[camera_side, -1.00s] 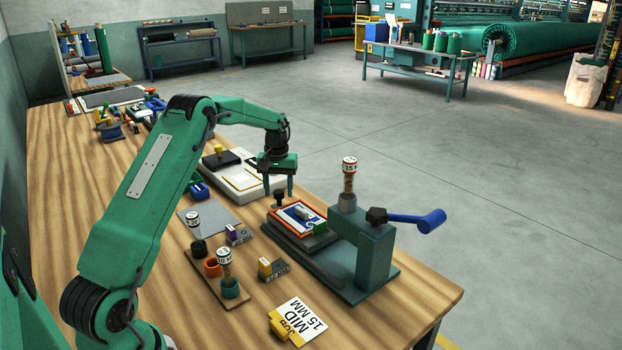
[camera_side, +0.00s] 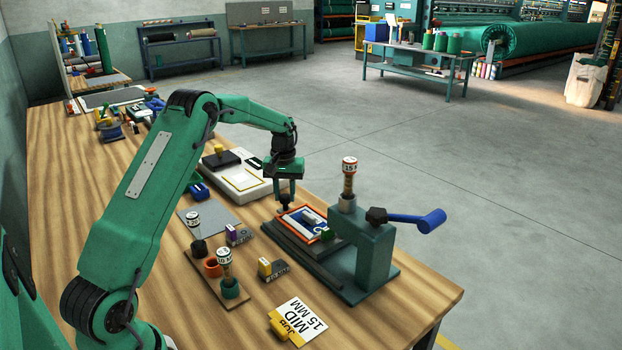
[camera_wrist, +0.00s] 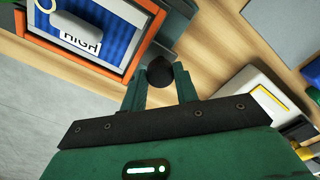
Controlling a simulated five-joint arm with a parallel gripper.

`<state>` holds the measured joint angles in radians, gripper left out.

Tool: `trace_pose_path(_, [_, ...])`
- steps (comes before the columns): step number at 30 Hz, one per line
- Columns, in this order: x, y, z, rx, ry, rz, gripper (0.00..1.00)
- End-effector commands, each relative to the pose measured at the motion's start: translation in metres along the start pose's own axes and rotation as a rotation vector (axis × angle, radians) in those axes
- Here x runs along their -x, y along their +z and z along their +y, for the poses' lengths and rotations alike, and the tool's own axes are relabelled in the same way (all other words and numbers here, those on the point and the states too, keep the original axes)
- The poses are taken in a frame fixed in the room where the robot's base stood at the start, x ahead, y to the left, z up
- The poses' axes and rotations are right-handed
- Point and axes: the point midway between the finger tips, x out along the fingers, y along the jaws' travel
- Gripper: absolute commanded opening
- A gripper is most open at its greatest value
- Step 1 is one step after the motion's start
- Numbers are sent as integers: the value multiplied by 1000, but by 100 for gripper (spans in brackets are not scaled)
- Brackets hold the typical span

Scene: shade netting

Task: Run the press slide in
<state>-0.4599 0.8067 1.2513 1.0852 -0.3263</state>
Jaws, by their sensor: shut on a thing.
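The press (camera_side: 365,250) is a dark green frame with a blue-handled lever (camera_side: 420,221), standing at the front right of the bench. Its slide (camera_side: 290,212) is an orange-rimmed tray with a blue and white inside, on dark rails, its right end close to the press frame. A black knob (camera_wrist: 160,70) stands at the slide's outer end. My gripper (camera_side: 287,203) is shut on this knob, with a finger on each side in the wrist view. The slide's inner end is partly hidden by the press.
A stamp with a 15 marking (camera_side: 348,180) stands upright on the press. A wooden holder (camera_side: 235,296) with small stamps and a "MID 15 MM" card (camera_side: 300,320) lie in front. A white tray (camera_side: 240,178) is behind my gripper.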

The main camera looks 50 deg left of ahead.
Motion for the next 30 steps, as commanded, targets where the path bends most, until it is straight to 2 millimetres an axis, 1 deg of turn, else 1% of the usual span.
trace_pose_path(1, [2,8,9,-5,0,1,0])
trace_pose_path(9, [2,49,51,-6,1,3,0])
trace_pose_path(12, [1,60,61,-5,1,3,0])
trace_pose_path(16, [1,65,66,-3,2,4,0])
trace_pose_path(23, [1,67,68,-5,1,2,0])
trace_pose_path(24, [1,67,68,-5,0,1,32])
trace_pose_path(26, [1,67,68,-5,0,1,43])
trace_pose_path(27, [1,67,67,-4,0,1,51])
trace_pose_path(30, [1,66,67,-3,0,1,52])
